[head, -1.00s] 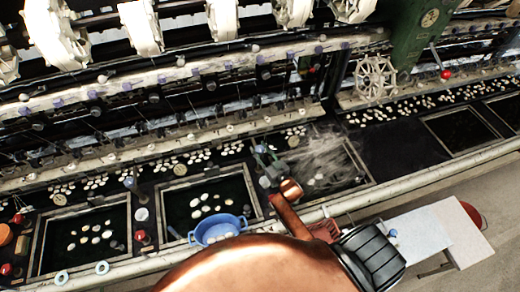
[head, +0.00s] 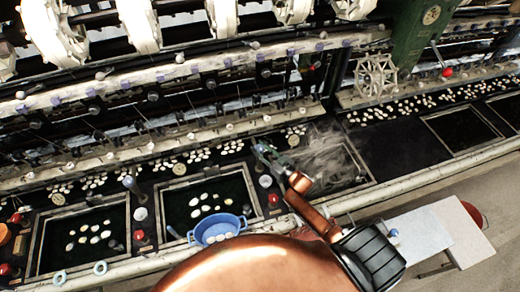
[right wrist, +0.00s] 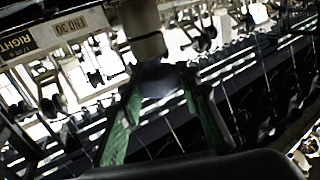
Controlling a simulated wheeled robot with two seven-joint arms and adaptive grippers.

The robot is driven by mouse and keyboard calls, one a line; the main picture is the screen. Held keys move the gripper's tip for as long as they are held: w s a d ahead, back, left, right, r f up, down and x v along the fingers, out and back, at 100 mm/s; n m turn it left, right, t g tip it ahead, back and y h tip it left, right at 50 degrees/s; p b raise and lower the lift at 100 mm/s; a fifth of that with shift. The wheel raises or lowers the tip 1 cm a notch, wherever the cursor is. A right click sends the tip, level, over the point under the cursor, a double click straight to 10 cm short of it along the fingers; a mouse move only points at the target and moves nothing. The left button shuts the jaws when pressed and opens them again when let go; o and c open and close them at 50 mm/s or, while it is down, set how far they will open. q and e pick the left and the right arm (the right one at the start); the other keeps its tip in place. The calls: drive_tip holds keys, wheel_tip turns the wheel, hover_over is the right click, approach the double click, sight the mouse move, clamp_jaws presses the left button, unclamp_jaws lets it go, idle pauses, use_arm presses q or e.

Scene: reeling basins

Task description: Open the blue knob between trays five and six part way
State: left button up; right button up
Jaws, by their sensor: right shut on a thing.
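My right gripper (head: 264,150) is over the strip between the tray with pale cocoons (head: 250,186) and the tray with wispy white fibre (head: 366,168). In the right wrist view its green-padded fingers (right wrist: 163,86) stand on either side of a dull blue knob (right wrist: 156,77) and are shut on it. In the head view the fingers mostly hide this knob, so how far it is turned cannot be told. My left gripper is not in view.
A blue pan (head: 217,229) with cocoons sits at the front edge of the cocoon tray. Another bluish knob (head: 129,182) stands further left. A red knob (head: 273,200) and a pale round cup (head: 265,181) lie close to my right arm.

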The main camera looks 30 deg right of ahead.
drive_tip(key=n+g+y+b, duration=0.1)
drive_tip(key=y, duration=0.1)
drive_tip(key=n+y+b, duration=0.1)
drive_tip(key=y+b, duration=0.1)
drive_tip(key=n+g+y+b, duration=0.1)
drive_tip(key=n+y+b, duration=0.1)
drive_tip(key=shift+d+f+g, duration=0.15)
drive_tip(key=shift+f+g, duration=0.1)
drive_tip(key=shift+g, duration=0.05)
drive_tip(key=shift+r+n+g+y+b, duration=0.2)
drive_tip(key=shift+n+g+y+b, duration=0.6)
drive_tip(key=shift+b, duration=0.6)
drive_tip(key=o, duration=1.1)
drive_tip(key=shift+o, duration=0.4)
drive_tip(key=shift+s, duration=0.1)
drive_tip(key=v, duration=1.1)
drive_tip(key=shift+s+d, duration=0.25)
drive_tip(key=shift+f, duration=0.1)
